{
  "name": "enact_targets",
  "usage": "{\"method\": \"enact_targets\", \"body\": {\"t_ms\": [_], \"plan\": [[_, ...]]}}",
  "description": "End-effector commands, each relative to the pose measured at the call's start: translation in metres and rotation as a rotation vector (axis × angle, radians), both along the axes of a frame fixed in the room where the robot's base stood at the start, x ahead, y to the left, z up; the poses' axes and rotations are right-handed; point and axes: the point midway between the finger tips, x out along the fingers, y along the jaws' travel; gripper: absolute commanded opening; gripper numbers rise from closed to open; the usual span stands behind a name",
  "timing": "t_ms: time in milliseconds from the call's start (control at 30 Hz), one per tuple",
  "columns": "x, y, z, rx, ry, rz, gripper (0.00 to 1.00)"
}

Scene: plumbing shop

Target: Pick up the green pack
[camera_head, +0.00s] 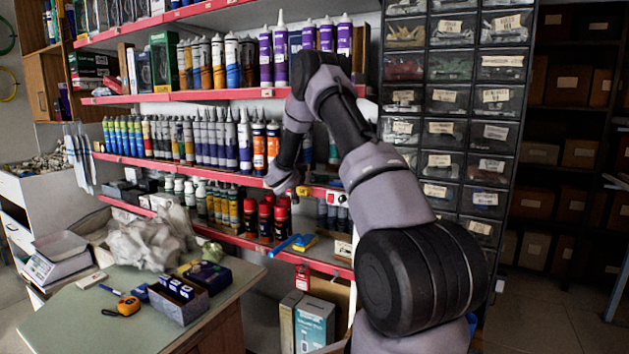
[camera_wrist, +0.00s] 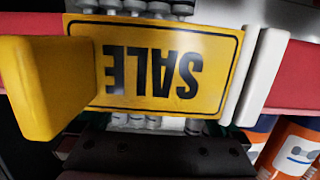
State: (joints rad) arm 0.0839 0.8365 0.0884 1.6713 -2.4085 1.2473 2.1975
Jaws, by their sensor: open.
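My gripper (camera_head: 283,183) is at the front of the middle shelves, largely hidden by my own forearm in the head view. A dark green box (camera_head: 163,62) stands on the upper shelf at left, well away from my gripper. I cannot tell whether this is the green pack. No green pack shows clearly in the wrist view.
Red-edged shelves (camera_head: 180,97) hold rows of tubes and cans close around my gripper. Orange-and-blue containers (camera_wrist: 295,150) are at the right in the wrist view. A drawer cabinet (camera_head: 445,98) stands to the right. A cluttered worktable (camera_head: 85,325) is at front left.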

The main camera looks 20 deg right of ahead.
Motion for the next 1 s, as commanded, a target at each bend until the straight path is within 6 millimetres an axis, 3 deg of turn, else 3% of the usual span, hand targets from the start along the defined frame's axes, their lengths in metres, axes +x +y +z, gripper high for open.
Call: {"method": "enact_targets", "body": {"t_ms": [200,400,433,467,767,1000], "plan": [[0.001,-0.001,0.000,0.000,0.000,0.000,1.00],[0.000,-0.001,0.000,0.000,0.000,0.000,0.27],[0.000,-0.001,0.000,0.000,0.000,0.000,0.27],[0.000,-0.001,0.000,0.000,0.000,0.000,0.18],[-0.001,0.001,0.004,-0.001,-0.001,0.000,0.18],[-0.002,0.002,0.033,0.000,-0.002,0.000,0.18]]}}
